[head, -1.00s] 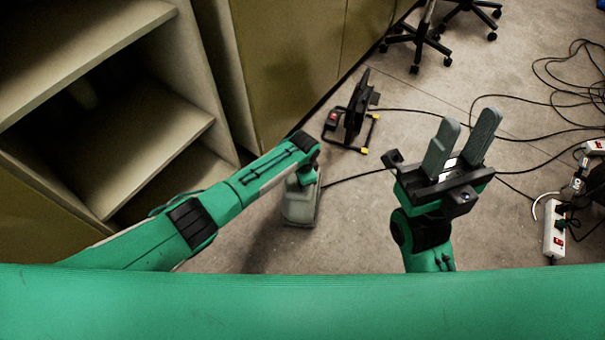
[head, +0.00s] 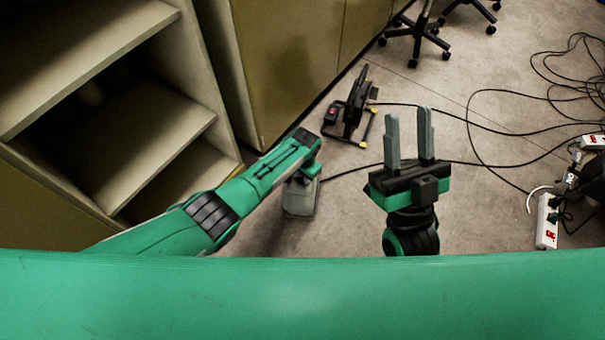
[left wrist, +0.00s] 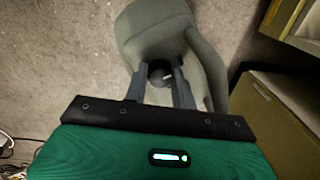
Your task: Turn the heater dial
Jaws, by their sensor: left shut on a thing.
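The heater is a grey rounded body (left wrist: 158,32) on the floor, filling the upper middle of the left wrist view. In the head view the heater (head: 299,199) shows partly, below the end of my left arm. Its dark round dial (left wrist: 160,74) sits between the fingertips of my left gripper (left wrist: 159,76) in the left wrist view. The left gripper is shut on the dial. In the head view the dial and the left fingers are hidden by my arm. My right gripper (head: 409,132) is open and empty, fingers pointing up the picture, to the right of the heater.
A black floor lamp with yellow feet (head: 352,110) stands behind the heater. Open shelves (head: 160,140) and an olive cabinet (head: 290,60) line the left. Cables, a white power strip (head: 547,221) and chair bases (head: 416,42) lie right and back.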

